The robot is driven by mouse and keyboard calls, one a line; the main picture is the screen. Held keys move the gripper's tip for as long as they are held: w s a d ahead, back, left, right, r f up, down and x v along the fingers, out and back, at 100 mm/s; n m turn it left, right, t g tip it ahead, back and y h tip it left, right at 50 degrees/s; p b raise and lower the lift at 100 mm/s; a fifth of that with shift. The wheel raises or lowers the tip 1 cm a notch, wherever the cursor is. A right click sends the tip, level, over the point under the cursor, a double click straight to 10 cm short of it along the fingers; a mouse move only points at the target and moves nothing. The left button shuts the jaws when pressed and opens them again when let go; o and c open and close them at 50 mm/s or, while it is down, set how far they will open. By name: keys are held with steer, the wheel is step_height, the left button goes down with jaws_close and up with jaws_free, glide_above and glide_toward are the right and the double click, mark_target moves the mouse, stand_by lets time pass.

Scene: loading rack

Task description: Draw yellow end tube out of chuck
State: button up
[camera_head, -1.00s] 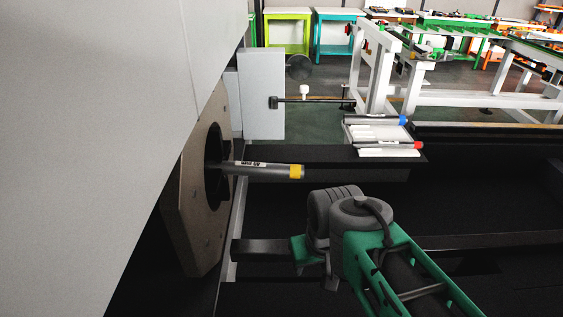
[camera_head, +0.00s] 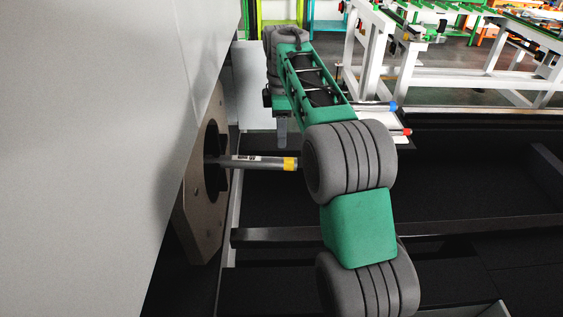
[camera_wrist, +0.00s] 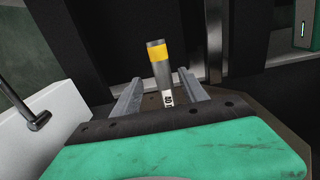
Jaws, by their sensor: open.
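The grey tube with the yellow end (camera_head: 258,163) sticks out to the right from the dark chuck (camera_head: 210,185) on the brown plate; its inner end is hidden in the chuck. My gripper (camera_head: 282,145) points down just above the tube in the head view, and only part of its fingers shows there. In the wrist view my gripper (camera_wrist: 160,78) is open, with one finger on each side of the tube (camera_wrist: 162,78) in the picture. The yellow band (camera_wrist: 156,52) lies past the fingertips. I see no grip on the tube.
A rack with tubes with blue and red ends (camera_head: 396,118) is partly hidden behind my arm. The large grey machine housing (camera_head: 110,120) stands close on the left. A dark bar (camera_head: 450,228) crosses below. A dark rod (camera_wrist: 22,105) shows at the wrist view's left.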

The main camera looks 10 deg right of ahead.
mark_target(282, 158)
step_height(282, 158, down, 10)
steer(key=b, duration=0.7)
steer(key=shift+r+b, duration=0.15)
steer(key=shift+b, duration=0.2)
steer(key=c, duration=1)
steer(key=shift+c, duration=0.2)
steer(key=s+d+p, duration=0.2)
steer(key=d, duration=0.9)
steer(key=shift+s+d, duration=0.15)
steer(key=shift+d, duration=0.25)
steer(key=shift+r, duration=0.1)
step_height(282, 158, up, 5)
steer(key=p, duration=0.5)
stand_by(0.4)
